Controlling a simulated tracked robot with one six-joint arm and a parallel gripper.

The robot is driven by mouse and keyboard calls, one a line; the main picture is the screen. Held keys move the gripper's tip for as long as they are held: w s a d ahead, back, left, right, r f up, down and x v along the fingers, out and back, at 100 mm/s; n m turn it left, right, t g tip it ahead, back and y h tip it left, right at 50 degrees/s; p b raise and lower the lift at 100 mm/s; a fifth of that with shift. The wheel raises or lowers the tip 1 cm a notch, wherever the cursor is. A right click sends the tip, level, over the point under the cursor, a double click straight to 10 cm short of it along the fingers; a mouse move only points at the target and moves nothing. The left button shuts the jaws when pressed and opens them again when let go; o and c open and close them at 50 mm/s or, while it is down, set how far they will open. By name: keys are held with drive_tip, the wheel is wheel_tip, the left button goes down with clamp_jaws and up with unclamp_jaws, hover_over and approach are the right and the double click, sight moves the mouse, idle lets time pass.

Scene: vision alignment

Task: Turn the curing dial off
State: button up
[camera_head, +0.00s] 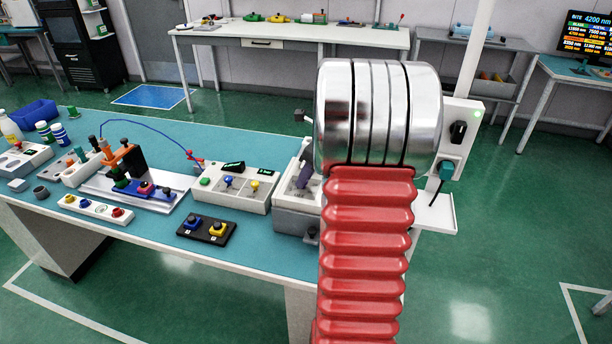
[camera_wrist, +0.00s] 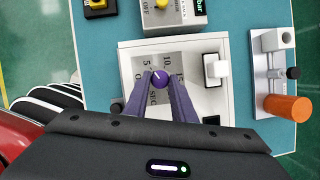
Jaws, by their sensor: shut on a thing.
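The curing dial (camera_wrist: 160,76) is a small round purple knob with a white mark. It sits on a grey plate (camera_wrist: 176,64) with printed figures such as 5 and 10, on a white box (camera_wrist: 126,66). The fingers of my gripper (camera_wrist: 160,80) reach over the plate and are shut on the dial from both sides. The fingers hide part of the printing, and I cannot tell exactly which figure the mark points at. In the head view the white box (camera_head: 284,190) is partly hidden by my arm, and the dial cannot be made out.
A white block (camera_wrist: 215,68) stands on the box right of the dial. A fixture with an orange cylinder (camera_wrist: 287,107) is further right. A grey box with a yellow knob (camera_wrist: 163,5) and green display lies beyond. A two-button black panel (camera_head: 207,227) sits near the front table edge.

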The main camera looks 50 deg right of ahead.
drive_tip(key=shift+n, duration=0.5)
drive_tip(key=n, duration=0.1)
drive_tip(key=n+y, duration=0.1)
drive_tip(key=n, duration=0.1)
drive_tip(key=n+y, duration=0.1)
drive_tip(key=n, duration=0.1)
drive_tip(key=shift+w+d+g, duration=0.25)
drive_tip(key=shift+d+g, duration=0.05)
drive_tip(key=shift+g, duration=0.1)
drive_tip(key=n+g, duration=0.1)
drive_tip(key=n, duration=0.2)
drive_tip(key=n+g+y, duration=0.1)
drive_tip(key=n, duration=0.2)
drive_tip(key=shift+w+d, duration=0.1)
drive_tip(key=shift+w, duration=0.1)
drive_tip(key=shift+r, duration=0.1)
drive_tip(key=o, duration=1.1)
drive_tip(key=shift+c, duration=0.2)
drive_tip(key=v, duration=1.3)
drive_tip(key=shift+d+r, duration=0.2)
drive_tip(key=shift+d, duration=0.15)
